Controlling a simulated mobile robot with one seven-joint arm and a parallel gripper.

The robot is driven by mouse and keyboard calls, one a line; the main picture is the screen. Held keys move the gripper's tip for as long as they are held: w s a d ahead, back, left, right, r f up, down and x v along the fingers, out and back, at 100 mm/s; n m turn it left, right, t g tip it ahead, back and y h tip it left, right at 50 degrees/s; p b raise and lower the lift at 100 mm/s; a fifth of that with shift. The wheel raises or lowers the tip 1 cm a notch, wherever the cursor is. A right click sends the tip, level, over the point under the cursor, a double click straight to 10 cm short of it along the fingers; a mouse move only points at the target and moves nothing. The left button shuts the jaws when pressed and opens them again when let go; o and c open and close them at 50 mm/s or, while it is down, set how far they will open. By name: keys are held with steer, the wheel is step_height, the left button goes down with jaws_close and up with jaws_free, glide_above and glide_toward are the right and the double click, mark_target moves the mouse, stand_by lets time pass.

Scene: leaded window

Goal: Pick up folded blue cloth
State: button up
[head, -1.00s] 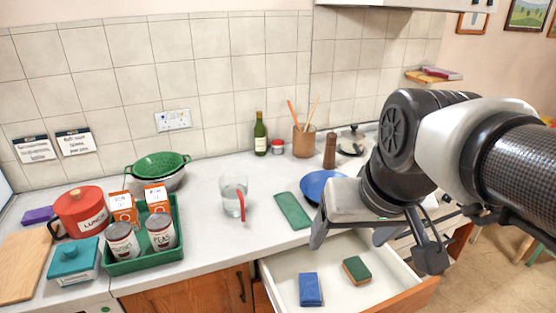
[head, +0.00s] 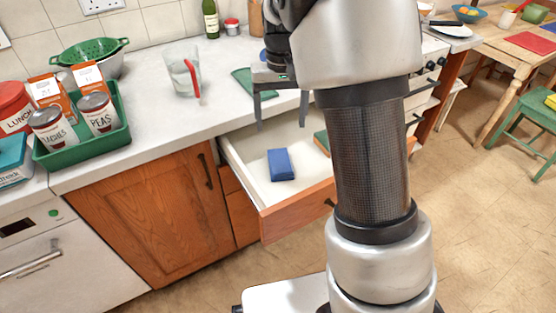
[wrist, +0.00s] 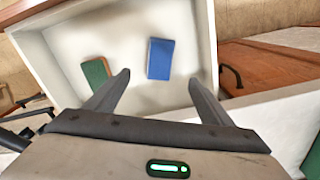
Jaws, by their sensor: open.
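The folded blue cloth (head: 281,164) lies flat on the floor of the open white drawer. It also shows in the wrist view (wrist: 160,59), ahead of my fingers and between their lines. My gripper (head: 281,126) points down over the back part of the drawer, above the cloth and apart from it. In the wrist view my gripper (wrist: 160,80) is open, with its two fingers wide apart and nothing between them. My arm hides part of the drawer's right side in the head view.
A green and brown sponge (wrist: 94,72) lies in the drawer beside the cloth. The drawer's wooden front (head: 298,211) and white walls stand around both.

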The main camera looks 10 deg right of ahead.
steer(key=b, duration=0.2)
glide_above(280, 160)
steer(key=f, duration=0.9)
steer(key=shift+s+f, duration=0.25)
steer(key=f+b, duration=0.2)
steer(key=f, duration=0.3)
steer(key=shift+w+f, duration=0.1)
steer(key=shift+w, duration=0.1)
steer(key=shift+c, duration=0.3)
steer(key=c, duration=1.2)
steer(key=shift+o, duration=0.2)
step_height(280, 160, up, 10)
steer(key=p, duration=0.3)
